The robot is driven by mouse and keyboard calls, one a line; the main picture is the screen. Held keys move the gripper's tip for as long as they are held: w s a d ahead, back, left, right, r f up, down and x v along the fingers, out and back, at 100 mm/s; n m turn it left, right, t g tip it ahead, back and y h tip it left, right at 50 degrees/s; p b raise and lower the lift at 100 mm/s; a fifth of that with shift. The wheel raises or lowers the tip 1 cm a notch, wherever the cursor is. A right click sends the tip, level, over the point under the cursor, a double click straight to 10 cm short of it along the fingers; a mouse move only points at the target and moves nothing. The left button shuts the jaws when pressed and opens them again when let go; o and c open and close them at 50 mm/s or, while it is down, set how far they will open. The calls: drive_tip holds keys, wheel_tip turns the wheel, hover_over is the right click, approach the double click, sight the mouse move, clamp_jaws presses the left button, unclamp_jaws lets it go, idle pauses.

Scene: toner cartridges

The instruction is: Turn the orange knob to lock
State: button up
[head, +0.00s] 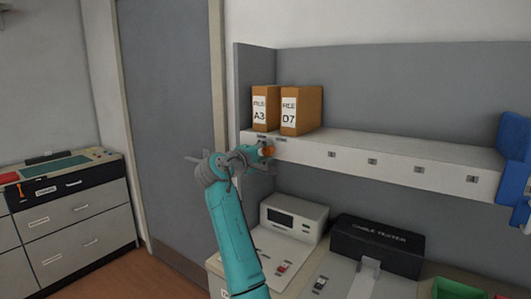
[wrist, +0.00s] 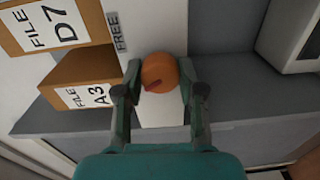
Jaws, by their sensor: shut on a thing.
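The orange knob (wrist: 160,73) is round, with a dark red mark on its lower left face in the wrist view. It sits on the white front edge of the shelf (head: 400,170), near the shelf's left end. In the head view the knob (head: 268,151) shows small and partly covered by my gripper. My gripper (wrist: 160,80) is shut on the knob, one finger on each side of it. The label "FREE" (wrist: 118,32) is printed on the white panel beside the knob in the wrist view.
Two orange file boxes, A3 (head: 260,112) and D7 (head: 296,112), stand on the shelf just above. A blue object (head: 515,140) is at the shelf's right end. Below are a white device (head: 294,217) and a black box (head: 378,243). A grey side panel is close to my gripper.

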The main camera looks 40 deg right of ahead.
drive_tip(key=shift+n, duration=1.2)
drive_tip(key=o, duration=1.1)
drive_tip(key=shift+o, duration=0.2)
drive_tip(key=shift+a, duration=0.1)
drive_tip(key=v, duration=1.2)
drive_tip(key=shift+f, duration=0.1)
